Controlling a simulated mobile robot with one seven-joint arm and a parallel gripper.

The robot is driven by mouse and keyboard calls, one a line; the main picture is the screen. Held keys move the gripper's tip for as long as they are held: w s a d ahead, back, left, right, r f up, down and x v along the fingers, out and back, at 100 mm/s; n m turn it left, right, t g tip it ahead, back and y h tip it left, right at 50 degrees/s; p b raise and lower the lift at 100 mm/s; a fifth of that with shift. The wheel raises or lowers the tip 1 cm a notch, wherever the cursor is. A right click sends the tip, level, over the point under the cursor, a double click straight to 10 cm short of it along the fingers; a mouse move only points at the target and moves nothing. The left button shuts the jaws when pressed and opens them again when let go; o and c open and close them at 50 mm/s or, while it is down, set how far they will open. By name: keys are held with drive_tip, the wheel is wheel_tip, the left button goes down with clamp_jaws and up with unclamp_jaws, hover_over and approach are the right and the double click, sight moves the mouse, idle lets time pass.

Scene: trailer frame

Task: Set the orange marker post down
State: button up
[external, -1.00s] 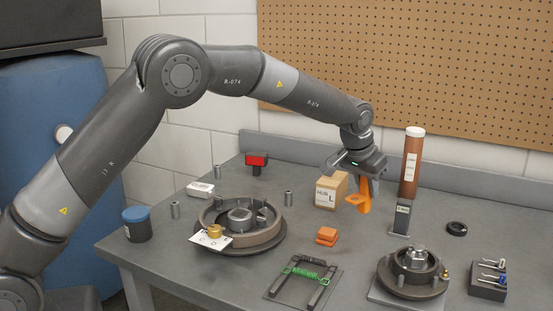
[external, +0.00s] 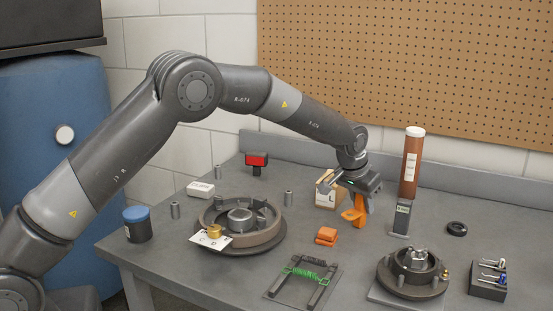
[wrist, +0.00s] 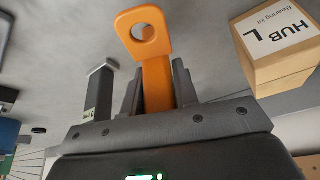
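The orange marker post (external: 355,214) is in my gripper (external: 358,194) and hangs below it over the grey table. In the wrist view the orange post (wrist: 143,35) stands between the two dark fingers of my gripper (wrist: 158,85), which close on it from both sides. Its flat end with a round hole points away from the wrist camera. I cannot tell whether its lower end touches the table.
The cardboard HUB L box (external: 328,196) stands close left of my gripper. Bare table lies between the post and the stand.

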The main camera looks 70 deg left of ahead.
drive_tip(key=o, duration=0.4)
drive_tip(key=shift+r, duration=0.55)
drive_tip(key=v, duration=1.1)
drive_tip(key=s+d+r+m, duration=0.1)
drive_tip(key=s+d+r, duration=0.35)
drive_tip(key=s, duration=0.25)
drive_tip(key=s+d+r+t, duration=0.1)
drive_tip(key=s+d+r, duration=0.35)
drive_tip(key=s, duration=0.25)
drive_tip(key=s+d+r+m, duration=0.1)
drive_tip(key=s+d+r, duration=0.35)
drive_tip(key=s, duration=0.25)
drive_tip(key=s+d+f+m, duration=0.1)
drive_tip(key=s+d, duration=0.1)
drive_tip(key=s, duration=0.6)
drive_tip(key=s+d+f+h, duration=0.1)
drive_tip(key=s+d, duration=0.2)
drive_tip(key=s, duration=0.6)
drive_tip(key=s+d+f+m, duration=0.1)
drive_tip(key=s+d+f, duration=0.1)
drive_tip(key=s, duration=0.7)
drive_tip(key=shift+d+m+t+h, duration=0.25)
drive_tip(key=shift+m+t+h, duration=0.05)
